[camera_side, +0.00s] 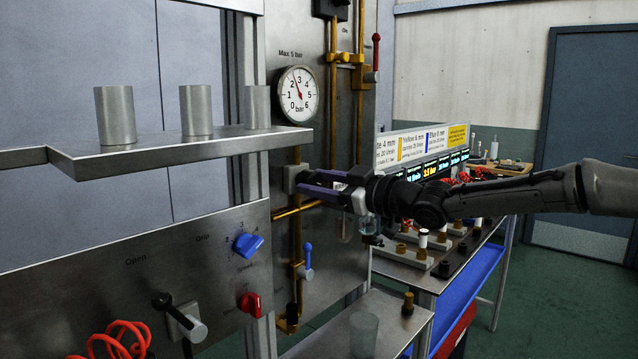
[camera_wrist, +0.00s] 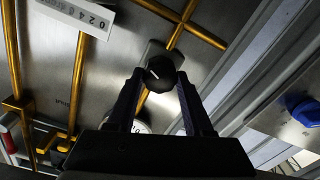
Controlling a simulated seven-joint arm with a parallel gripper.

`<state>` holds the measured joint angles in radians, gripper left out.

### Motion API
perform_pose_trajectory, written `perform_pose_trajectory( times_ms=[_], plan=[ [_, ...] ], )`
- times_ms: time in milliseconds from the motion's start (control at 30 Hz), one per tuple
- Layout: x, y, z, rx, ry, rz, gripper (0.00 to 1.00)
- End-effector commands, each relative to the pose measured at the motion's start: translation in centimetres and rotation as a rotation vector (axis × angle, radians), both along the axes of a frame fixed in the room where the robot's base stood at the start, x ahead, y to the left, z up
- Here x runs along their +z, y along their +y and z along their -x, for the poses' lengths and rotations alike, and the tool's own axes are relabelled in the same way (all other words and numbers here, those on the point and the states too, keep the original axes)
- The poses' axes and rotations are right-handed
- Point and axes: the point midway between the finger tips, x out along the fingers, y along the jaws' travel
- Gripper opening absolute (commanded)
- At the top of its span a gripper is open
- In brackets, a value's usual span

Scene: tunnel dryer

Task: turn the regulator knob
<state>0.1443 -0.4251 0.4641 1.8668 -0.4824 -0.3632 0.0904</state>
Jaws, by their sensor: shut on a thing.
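The regulator knob (camera_wrist: 160,73) is dark and round with a white mark, in the upper middle of the wrist view. It sits on a grey regulator body on the metal panel. In the side view the regulator body (camera_side: 292,179) is on the brass pipe below the gauge; the knob is mostly hidden by the fingers. My gripper (camera_side: 306,184) reaches in from the right, its fingers at the regulator. In the wrist view my gripper (camera_wrist: 160,82) is shut on the knob, one finger on each side. The pressure gauge (camera_side: 298,94) has its red needle between 2 and 3.
A metal shelf (camera_side: 180,146) with grey cups stands at the left. Below it, a panel holds a blue knob (camera_side: 248,245), a red knob (camera_side: 250,304) and a black-handled lever (camera_side: 180,317). A blue-handled valve (camera_side: 307,257) is below the regulator. A bench with fittings stands behind my arm.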

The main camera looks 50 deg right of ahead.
Motion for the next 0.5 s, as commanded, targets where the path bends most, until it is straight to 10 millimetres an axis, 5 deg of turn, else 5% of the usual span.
perform_pose_trajectory(
  times_ms=[400,433,500],
  plan=[
    [-0.01,0.02,0.02,0.000,0.000,0.046,0.00],
    [-0.01,0.02,0.02,0.000,0.000,0.046,0.55],
    [-0.01,0.02,0.02,0.000,0.000,0.045,0.68]
  ],
)
